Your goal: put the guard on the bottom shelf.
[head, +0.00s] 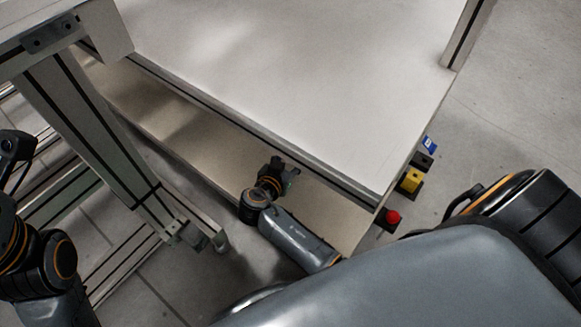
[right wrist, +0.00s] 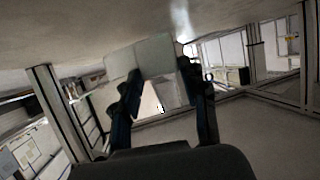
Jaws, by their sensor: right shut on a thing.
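The guard (right wrist: 155,55) is a pale grey piece in the right wrist view, between and beyond the two dark fingers. My right gripper (right wrist: 165,95) is shut on it. In the head view my right gripper (head: 288,174) reaches in at the front of the bottom shelf (head: 170,120), a long beige board below the white tabletop (head: 290,70). The guard cannot be made out there; the tabletop edge hides the space beyond the gripper. My left gripper (head: 14,152) shows only partly at the left edge, away from the shelf, and its jaws are unclear.
The tabletop overhangs the bottom shelf, and its front edge runs close above my right gripper. A metal frame post (head: 90,130) stands to the left. A red button (head: 393,217) and a yellow box (head: 411,180) sit at the table's right end. The visible shelf strip looks clear.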

